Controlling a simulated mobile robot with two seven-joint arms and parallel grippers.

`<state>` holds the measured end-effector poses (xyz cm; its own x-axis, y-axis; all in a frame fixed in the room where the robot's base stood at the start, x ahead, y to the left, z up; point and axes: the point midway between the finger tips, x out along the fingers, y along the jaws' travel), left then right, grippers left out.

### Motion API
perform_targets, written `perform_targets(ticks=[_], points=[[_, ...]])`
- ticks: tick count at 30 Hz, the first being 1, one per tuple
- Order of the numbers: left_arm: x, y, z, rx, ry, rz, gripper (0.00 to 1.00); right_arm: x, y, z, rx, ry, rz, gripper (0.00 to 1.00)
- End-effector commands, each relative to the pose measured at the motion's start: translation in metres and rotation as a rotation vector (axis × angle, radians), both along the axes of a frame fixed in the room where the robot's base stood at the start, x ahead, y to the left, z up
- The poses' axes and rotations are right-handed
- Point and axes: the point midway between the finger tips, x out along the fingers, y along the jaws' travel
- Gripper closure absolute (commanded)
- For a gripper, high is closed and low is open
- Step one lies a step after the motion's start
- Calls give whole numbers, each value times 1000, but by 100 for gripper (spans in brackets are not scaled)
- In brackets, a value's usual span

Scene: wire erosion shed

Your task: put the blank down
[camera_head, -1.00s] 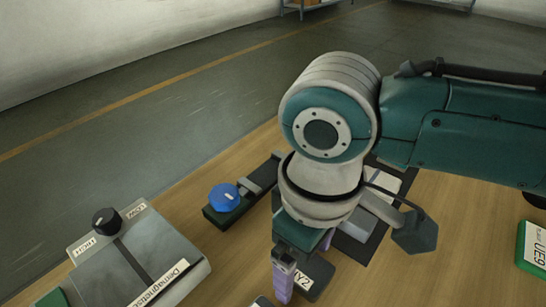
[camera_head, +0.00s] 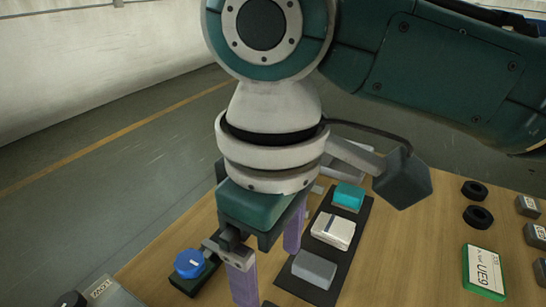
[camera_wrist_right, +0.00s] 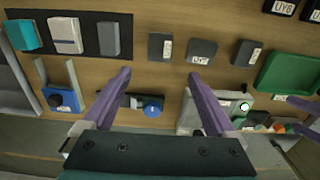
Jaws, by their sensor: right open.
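My right gripper (camera_head: 268,262) points down with its two purple fingers apart and nothing between them. It is left of a black mat (camera_head: 338,264). On the mat sit a grey block (camera_head: 314,269), a white block with a dark line (camera_head: 333,230) and a teal block (camera_head: 349,196). I cannot tell for sure which one is the blank. In the right wrist view the open fingers (camera_wrist_right: 160,88) are apart from the grey block (camera_wrist_right: 108,40). A purple strip (camera_wrist_right: 304,104) at that view's right edge looks like a finger of my left gripper; its jaws cannot be judged.
A blue knob (camera_head: 188,263) on a dark base is just left of the right gripper. Several labelled grey blocks (camera_wrist_right: 202,51) and a green tray (camera_wrist_right: 290,72) stand on the wooden table. Black rings (camera_head: 478,216) and a green-edged card (camera_head: 484,271) lie to the right.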

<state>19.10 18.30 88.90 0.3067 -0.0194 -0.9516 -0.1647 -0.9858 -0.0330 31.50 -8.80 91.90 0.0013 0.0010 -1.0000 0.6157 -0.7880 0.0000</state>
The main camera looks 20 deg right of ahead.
Motion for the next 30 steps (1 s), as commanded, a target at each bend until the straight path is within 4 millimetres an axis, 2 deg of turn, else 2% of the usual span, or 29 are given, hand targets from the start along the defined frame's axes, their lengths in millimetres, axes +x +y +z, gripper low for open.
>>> perform_targets(ticks=[4, 8, 11, 14, 21, 24, 27, 30], points=[[0, -1, 0, -4, 1, 3, 0, -14, 16, -8, 70, -7, 15, 8], [0, -1, 0, -5, 1, 4, 0, -37, 40, -16, 211, -46, -1, 8], [0, -1, 0, -5, 1, 4, 0, -52, 43, -19, 304, -104, -73, 8], [0, -1, 0, -5, 1, 4, 0, -65, 26, -22, 336, -166, -185, 8], [0, 0, 0, 0, 1, 0, 0, -104, -58, -31, 194, -273, -426, 8], [0, 1, 0, 3, 1, -2, 0, -117, -83, -31, 130, -292, -469, 8], [0, 1, 0, 6, 1, -3, 0, -124, -95, -30, 98, -299, -487, 8], [0, 2, 0, 6, 1, -4, 0, -125, -97, -30, 90, -301, -489, 8]])
